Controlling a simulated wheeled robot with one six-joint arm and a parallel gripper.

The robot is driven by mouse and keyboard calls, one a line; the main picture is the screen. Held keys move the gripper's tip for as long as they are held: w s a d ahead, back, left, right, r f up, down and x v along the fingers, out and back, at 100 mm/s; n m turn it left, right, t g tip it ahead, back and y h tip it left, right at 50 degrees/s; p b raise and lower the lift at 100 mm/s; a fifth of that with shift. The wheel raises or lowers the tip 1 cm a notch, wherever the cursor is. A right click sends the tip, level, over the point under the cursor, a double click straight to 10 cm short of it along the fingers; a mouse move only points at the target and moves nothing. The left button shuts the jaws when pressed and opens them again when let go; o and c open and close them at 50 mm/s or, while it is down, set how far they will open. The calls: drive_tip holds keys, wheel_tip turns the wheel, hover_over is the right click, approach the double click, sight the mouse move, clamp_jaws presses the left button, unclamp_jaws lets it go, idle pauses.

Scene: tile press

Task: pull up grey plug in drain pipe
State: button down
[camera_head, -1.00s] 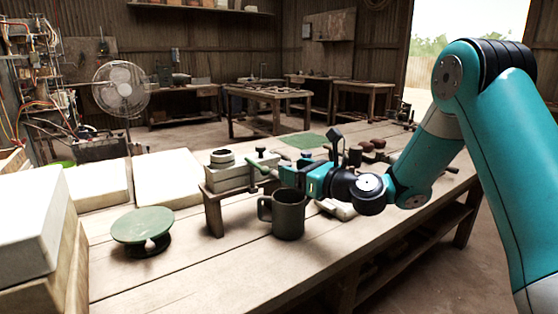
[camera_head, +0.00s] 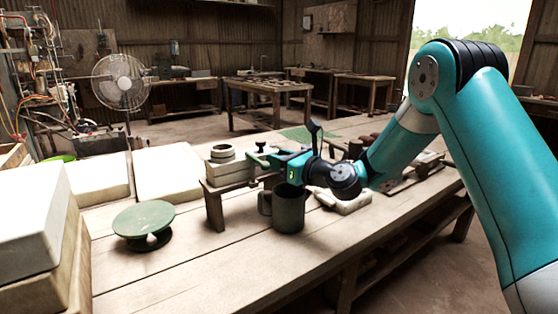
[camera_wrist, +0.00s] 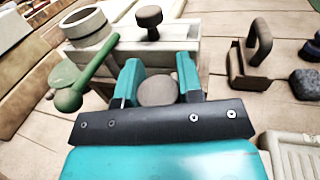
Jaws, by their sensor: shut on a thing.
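My teal gripper (camera_head: 270,160) is over the wooden stand at the middle of the bench in the head view. In the wrist view its two fingers (camera_wrist: 160,72) are shut on a round grey-brown piece, which I take for the grey plug (camera_wrist: 158,93). Only the plug's rounded top shows between the fingers. The drain pipe is hidden below the gripper, so I cannot tell whether the plug sits in it. A dark knob (camera_wrist: 149,18) stands on the pale block just beyond the fingers, apart from them.
A pale ring (camera_wrist: 86,27) sits left of the knob. A green ball-ended lever (camera_wrist: 85,85) is close to the left finger. A dark mug (camera_head: 288,210) stands below the gripper in the head view.

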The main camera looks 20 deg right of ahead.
drive_tip(key=shift+r+p, duration=1.2)
drive_tip(key=shift+p, duration=0.55)
drive_tip(key=shift+f, duration=0.15)
drive_tip(key=c, duration=0.8)
unclamp_jaws()
drive_tip(key=shift+o, duration=0.2)
drive_tip(key=b+v, duration=0.7)
drive_tip(key=v, duration=1)
drive_tip(key=shift+s, duration=0.25)
